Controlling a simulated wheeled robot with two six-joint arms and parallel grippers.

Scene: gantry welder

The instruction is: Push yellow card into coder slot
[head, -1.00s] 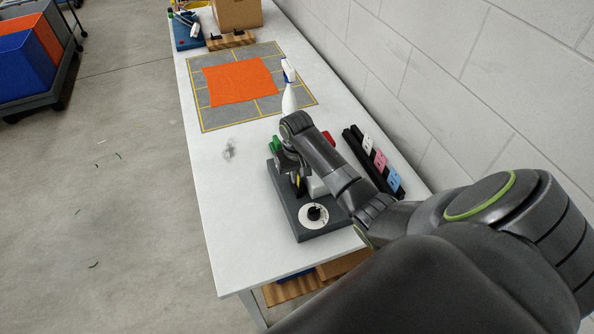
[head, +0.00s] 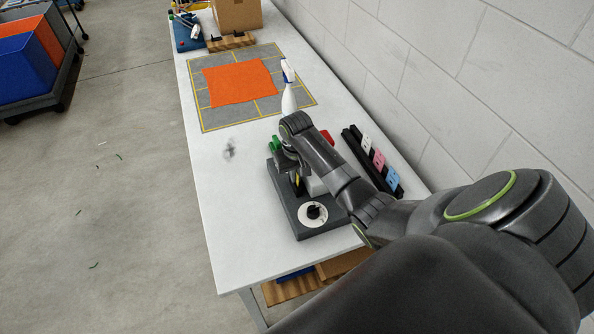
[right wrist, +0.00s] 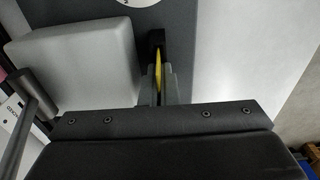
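The yellow card (right wrist: 158,72) shows as a thin edge-on strip in the right wrist view, at the tips of my right gripper (right wrist: 162,82). The gripper fingers are close together with the card between them. The card's far end meets a dark block that looks like the slot part of the coder; how deep it sits is hidden. In the head view, the coder (head: 285,205) is a dark base with a white dial (head: 313,215), and my right gripper (head: 296,182) points down over it, mostly covered by my arm. My left gripper is not in view.
A pale block (right wrist: 75,65) stands on the coder beside the fingers. A black rack (head: 362,157) with white, pink and blue cards is to the right, near the wall. The table's left side is clear.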

